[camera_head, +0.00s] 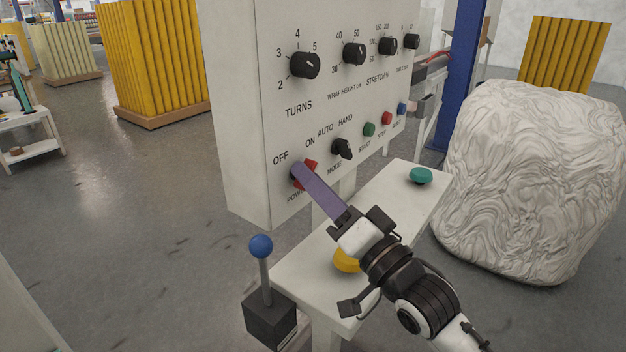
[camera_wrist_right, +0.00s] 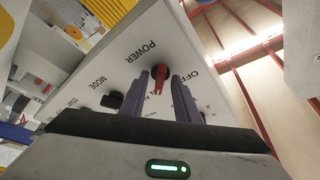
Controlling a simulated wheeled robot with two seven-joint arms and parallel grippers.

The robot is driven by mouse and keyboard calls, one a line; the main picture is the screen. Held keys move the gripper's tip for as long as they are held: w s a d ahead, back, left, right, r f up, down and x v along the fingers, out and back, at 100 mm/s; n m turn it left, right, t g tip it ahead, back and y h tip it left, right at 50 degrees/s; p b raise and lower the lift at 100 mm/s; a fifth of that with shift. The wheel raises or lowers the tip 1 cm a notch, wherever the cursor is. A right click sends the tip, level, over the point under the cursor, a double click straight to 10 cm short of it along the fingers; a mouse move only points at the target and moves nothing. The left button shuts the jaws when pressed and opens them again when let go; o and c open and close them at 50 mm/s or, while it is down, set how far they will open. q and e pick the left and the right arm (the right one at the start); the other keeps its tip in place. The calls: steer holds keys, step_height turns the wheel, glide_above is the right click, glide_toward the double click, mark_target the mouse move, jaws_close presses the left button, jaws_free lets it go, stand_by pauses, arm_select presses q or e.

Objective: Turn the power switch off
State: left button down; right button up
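The red power switch (camera_head: 311,165) sits low on the front of the white control panel (camera_head: 240,120), with OFF to its upper left, ON to its upper right and POWER below. My right gripper (camera_head: 298,173) reaches it with its purple fingers, which partly hide it in the head view. In the right wrist view the red switch (camera_wrist_right: 159,78) stands between the two fingertips of my right gripper (camera_wrist_right: 160,88). The fingers are apart, one on each side of the knob, with narrow gaps showing. The switch's exact setting is hard to tell. My left gripper is out of view.
A black mode knob (camera_head: 342,149) and green (camera_head: 369,129), red (camera_head: 387,118) and blue (camera_head: 402,108) buttons lie right of the switch. A large wrapped bale (camera_head: 535,180) stands right.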

steer(key=shift+w+a, duration=0.1)
steer(key=shift+w, duration=0.05)
steer(key=c, duration=0.7)
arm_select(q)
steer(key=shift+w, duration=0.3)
